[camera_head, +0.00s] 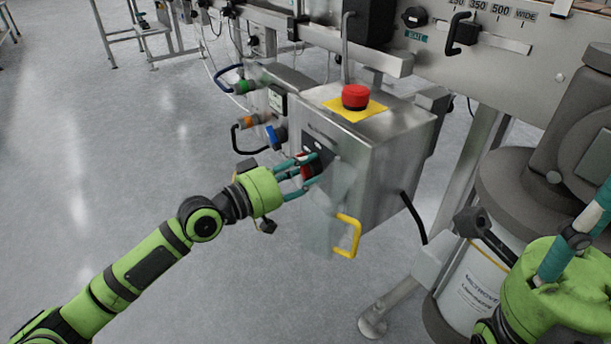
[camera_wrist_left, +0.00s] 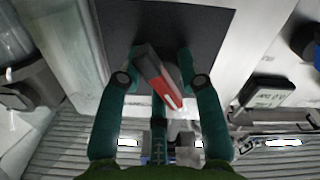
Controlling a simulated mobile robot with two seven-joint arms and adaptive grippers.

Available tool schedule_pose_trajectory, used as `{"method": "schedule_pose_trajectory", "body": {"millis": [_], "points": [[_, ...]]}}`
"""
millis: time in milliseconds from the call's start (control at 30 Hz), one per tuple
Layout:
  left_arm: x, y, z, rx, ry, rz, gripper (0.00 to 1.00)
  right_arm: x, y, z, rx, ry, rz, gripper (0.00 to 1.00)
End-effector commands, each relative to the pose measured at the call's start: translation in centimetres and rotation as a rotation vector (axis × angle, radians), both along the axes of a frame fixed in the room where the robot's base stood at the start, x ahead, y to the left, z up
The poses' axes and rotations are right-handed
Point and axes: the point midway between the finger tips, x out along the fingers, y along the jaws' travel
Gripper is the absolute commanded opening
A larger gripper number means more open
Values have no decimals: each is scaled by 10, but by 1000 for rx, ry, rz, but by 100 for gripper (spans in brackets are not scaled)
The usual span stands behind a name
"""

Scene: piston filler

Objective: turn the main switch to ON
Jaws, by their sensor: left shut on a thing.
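The main switch is a red handle (camera_head: 307,170) on a dark plate (camera_head: 318,150) on the left-facing side of the steel control box (camera_head: 385,150). In the left wrist view the handle (camera_wrist_left: 160,80) looks red and grey and sits slanted on the black plate (camera_wrist_left: 205,28). My left gripper (camera_head: 302,168) reaches in from the left with its teal fingers closed around the handle, one on each side. The fingers hide part of the handle and any ON or OFF marking. My right gripper (camera_head: 572,242) is partly in view at the right edge, its fingertips not clearly shown.
A red emergency button (camera_head: 355,97) on a yellow plate tops the box. A yellow handle (camera_head: 347,236) sticks out below the switch. Blue (camera_head: 276,136) and orange (camera_head: 250,121) fittings lie close behind my left gripper. Open floor is at the left.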

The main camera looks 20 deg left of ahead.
Motion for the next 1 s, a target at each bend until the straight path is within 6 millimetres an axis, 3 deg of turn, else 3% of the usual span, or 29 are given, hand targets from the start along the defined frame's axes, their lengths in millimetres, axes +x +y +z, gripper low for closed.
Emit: {"method": "schedule_pose_trajectory", "body": {"millis": [33, 500, 1000], "points": [[-1, -1, -7, 43, -18, -3, 4, -1, 0, -1, 0, -8, 0, 40], [0, 1, -6, 342, -248, -3, 4, -1, 1, 4, -2, -17, -1, 40], [1, 2, -6, 454, -336, -2, 4, -2, 0, 1, 2, -8, 1, 40]]}}
